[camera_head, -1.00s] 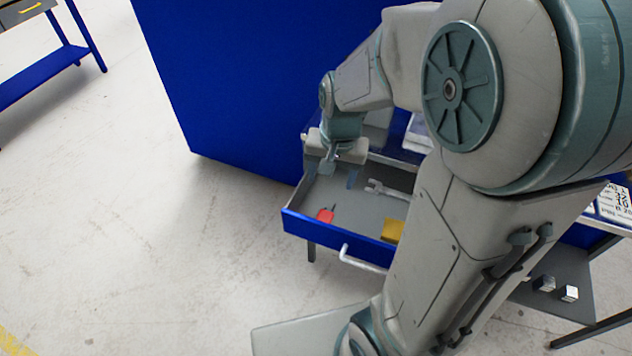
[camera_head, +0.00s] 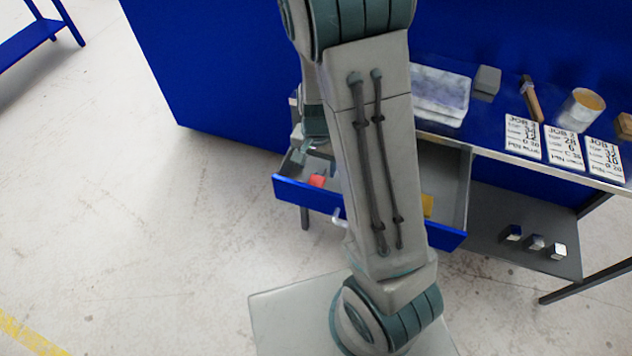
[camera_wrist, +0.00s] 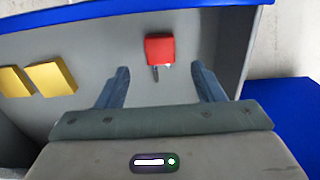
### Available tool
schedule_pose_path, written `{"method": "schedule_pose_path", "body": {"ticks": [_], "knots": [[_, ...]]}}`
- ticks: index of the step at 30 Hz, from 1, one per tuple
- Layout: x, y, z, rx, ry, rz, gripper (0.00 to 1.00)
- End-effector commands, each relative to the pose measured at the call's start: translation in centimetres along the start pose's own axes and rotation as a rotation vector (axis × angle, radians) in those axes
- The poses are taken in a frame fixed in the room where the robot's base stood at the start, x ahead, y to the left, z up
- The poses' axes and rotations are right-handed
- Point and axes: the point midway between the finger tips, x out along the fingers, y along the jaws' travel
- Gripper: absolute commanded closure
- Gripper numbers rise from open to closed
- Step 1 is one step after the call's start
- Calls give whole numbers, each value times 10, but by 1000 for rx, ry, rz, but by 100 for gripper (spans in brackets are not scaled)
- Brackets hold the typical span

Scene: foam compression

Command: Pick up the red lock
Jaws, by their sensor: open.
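The red lock (camera_wrist: 160,49) lies on the grey floor of the open drawer, close to its blue front wall, with a thin dark part sticking out toward my gripper. It also shows in the head view (camera_head: 317,180), at the drawer's left end. My gripper (camera_wrist: 160,84) is open and empty, its two blue-grey fingers spread to either side of the lock's line. The lock appears beyond the fingertips, between them in the picture; the height gap is hard to tell. In the head view my gripper (camera_head: 313,158) is partly hidden by my arm, just behind the lock.
The drawer (camera_head: 398,229) has raised walls around the lock. Yellow blocks (camera_wrist: 52,78) lie to the left in the wrist view. The bench top holds job cards (camera_head: 564,147), a metal can (camera_head: 581,108) and a hammer-like tool (camera_head: 530,98). Small metal blocks (camera_head: 535,243) sit on the lower shelf.

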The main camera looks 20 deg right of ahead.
Motion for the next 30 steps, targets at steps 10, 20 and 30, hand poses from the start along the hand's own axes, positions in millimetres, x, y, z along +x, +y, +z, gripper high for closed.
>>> {"method": "schedule_pose_path", "body": {"ticks": [10, 20, 30], "knots": [[44, 0, 3, 2, -3, 2, 38], [51, -1, 3, 0, 0, 0, 38], [51, -1, 3, 0, 0, 0, 88]]}}
